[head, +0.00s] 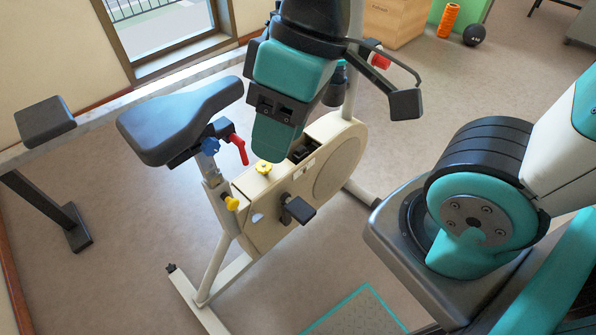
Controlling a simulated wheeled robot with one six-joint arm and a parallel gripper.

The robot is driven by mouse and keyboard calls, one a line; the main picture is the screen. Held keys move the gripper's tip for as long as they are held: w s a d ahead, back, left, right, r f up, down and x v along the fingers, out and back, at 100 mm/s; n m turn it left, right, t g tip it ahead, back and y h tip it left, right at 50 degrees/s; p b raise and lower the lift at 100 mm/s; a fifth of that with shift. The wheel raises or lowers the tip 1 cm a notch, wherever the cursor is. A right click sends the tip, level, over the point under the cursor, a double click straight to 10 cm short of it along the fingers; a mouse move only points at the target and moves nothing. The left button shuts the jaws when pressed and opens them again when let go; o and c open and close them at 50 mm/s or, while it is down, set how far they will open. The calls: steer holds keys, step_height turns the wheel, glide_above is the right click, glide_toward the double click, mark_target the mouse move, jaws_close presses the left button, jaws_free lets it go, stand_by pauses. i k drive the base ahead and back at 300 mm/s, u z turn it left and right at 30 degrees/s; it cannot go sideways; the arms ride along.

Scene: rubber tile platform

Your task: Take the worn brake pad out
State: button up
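A cream exercise bike (262,205) stands on the floor in the middle of the head view. The top of its housing has an opening (303,149) with dark parts inside, beside a yellow knob (263,167). I cannot make out a brake pad; it may be in the opening or hidden by my arm. The teal and black end of my arm, with my gripper (274,140), hangs from the top of the view over the housing, just left of the opening. Its fingertips cannot be made out, nor whether it holds anything.
A pedal (298,209) sticks out in front. Open floor (120,270) lies at lower left.

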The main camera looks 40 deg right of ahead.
mark_target(300, 151)
steer(key=k, duration=1.25)
steer(key=z, duration=0.75)
steer(key=i, duration=1.45)
steer(key=u, duration=0.75)
steer(key=i, duration=0.35)
steer(key=u, duration=0.3)
